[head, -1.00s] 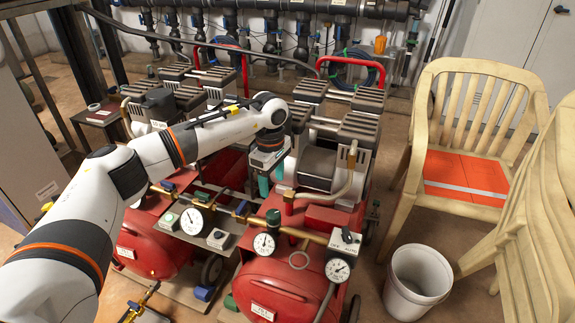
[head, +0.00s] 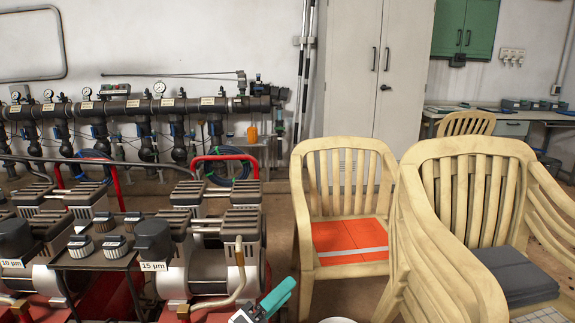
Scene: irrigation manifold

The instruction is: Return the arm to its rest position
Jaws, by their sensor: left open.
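My left gripper (head: 276,298) shows at the bottom edge of the head view, in front of the compressors. Its teal finger points up and to the right, and a bit of its pale body shows below. It is open, and I see nothing held in it. The rest of the left arm is out of the picture. My right gripper is not in view.
Red compressors with grey motors (head: 208,268) and a dark stand with filter parts (head: 105,248) fill the lower left. A beige chair with an orange pad (head: 349,240) stands right of the gripper; stacked beige chairs (head: 455,235) are farther right. A bucket rim (head: 338,321) shows below.

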